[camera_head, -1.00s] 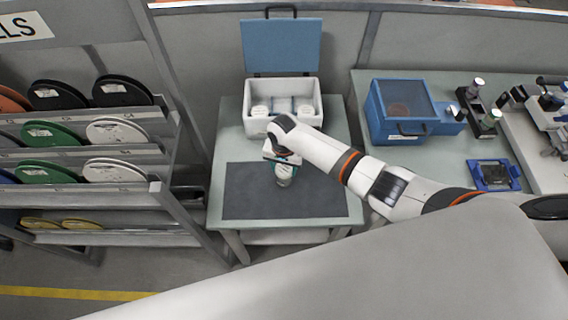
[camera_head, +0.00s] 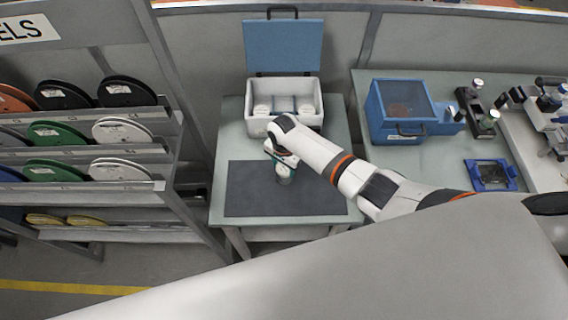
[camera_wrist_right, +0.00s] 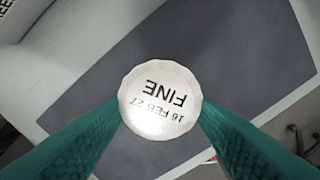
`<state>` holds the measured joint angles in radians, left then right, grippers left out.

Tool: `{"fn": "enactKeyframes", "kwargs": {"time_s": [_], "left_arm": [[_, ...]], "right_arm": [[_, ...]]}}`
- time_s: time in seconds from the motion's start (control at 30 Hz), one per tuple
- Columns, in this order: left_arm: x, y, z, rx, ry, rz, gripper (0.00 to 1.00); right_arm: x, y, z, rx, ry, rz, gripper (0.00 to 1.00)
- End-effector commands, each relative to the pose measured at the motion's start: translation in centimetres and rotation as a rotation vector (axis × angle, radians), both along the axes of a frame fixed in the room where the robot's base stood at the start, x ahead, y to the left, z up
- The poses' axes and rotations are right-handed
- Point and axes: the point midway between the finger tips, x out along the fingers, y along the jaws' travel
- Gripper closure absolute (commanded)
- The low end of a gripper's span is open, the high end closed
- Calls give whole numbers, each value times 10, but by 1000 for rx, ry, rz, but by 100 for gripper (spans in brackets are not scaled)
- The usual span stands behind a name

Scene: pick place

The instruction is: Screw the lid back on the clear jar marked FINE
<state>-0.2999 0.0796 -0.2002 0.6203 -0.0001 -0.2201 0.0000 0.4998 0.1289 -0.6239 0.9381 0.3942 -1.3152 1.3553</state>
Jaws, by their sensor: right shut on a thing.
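The white lid (camera_wrist_right: 160,100), printed FINE and 16 FEB 27, fills the middle of the right wrist view, between my green fingertips. My right gripper (camera_head: 283,168) is shut on it, above the dark mat (camera_head: 245,195). A small clear, greyish shape, apparently the jar (camera_head: 284,180), shows just below the gripper on the mat. The lid covers whatever is beneath it in the wrist view, so I cannot tell whether lid and jar are engaged. My left gripper is not in view.
Behind the mat stands a white box (camera_head: 258,127) with its blue lid (camera_head: 284,46) raised and white-topped items inside. A blue case (camera_head: 377,118) and fixtures stand on the bench at right. A reel rack (camera_head: 160,190) is at left. The mat around the gripper is clear.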

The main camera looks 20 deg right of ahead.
Motion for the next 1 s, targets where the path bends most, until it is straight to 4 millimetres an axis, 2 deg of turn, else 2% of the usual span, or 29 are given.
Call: {"fn": "enactKeyframes", "kwargs": {"time_s": [0.17,0.43,0.77,1.0], "left_arm": [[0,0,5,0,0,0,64],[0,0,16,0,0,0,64],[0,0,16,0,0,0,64],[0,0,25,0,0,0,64]], "right_arm": [[1,1,3,1,-2,-51,68],[2,2,2,2,0,-323,68],[3,1,1,1,-2,-356,68],[5,2,2,2,1,-632,68]]}}
